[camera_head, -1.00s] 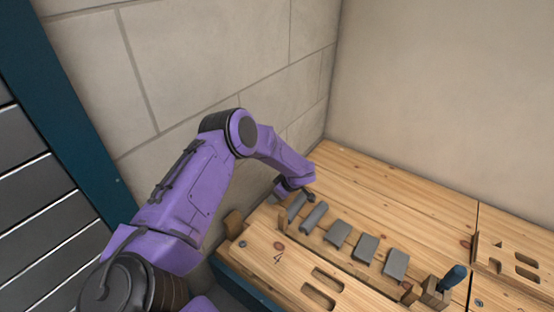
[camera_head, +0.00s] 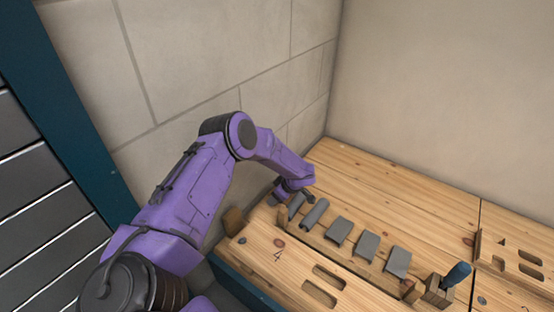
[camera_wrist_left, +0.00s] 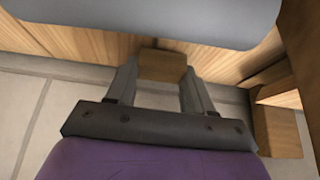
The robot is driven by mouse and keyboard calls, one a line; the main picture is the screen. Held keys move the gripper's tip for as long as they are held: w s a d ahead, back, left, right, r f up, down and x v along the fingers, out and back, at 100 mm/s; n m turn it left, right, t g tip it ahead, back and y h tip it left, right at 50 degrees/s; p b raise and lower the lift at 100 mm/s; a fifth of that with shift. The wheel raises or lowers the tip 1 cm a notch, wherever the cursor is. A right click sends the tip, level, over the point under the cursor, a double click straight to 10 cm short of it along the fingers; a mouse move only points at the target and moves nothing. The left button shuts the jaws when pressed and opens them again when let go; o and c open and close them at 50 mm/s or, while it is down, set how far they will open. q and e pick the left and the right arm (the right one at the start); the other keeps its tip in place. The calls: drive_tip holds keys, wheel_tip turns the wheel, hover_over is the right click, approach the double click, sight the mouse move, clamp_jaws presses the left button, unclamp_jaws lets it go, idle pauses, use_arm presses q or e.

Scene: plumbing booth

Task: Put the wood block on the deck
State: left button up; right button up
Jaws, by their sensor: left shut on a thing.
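The wood block (camera_wrist_left: 162,66) is a small, light-brown piece between the two fingers of my left gripper (camera_wrist_left: 158,85) in the left wrist view, and the fingers are shut on it. In the head view my left gripper (camera_head: 290,194) is at the far-left end of the workbench, beside the row of grey pieces. The block in its jaws is hard to make out there, as the wrist covers most of it. The deck, a plank bench top (camera_head: 400,190), stretches to the right along the wall. My right gripper is not in view.
Several grey pieces (camera_head: 338,231) stand in a row in a slot along the bench. A blue-handled tool (camera_head: 457,274) stands in a wooden holder at right. A slotted board (camera_head: 270,254) lies in front. The back planks are clear. A tiled wall (camera_head: 215,60) is close behind my arm.

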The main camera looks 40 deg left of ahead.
use_arm(q)
drive_tip(key=shift+f, duration=0.45)
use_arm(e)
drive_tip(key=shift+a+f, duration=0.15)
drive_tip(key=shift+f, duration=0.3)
use_arm(q)
drive_tip(key=o, duration=1.1)
drive_tip(key=shift+f, duration=0.1)
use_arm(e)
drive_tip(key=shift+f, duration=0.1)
use_arm(q)
drive_tip(key=shift+p+v, duration=2.3)
drive_tip(key=shift+v, duration=3.2)
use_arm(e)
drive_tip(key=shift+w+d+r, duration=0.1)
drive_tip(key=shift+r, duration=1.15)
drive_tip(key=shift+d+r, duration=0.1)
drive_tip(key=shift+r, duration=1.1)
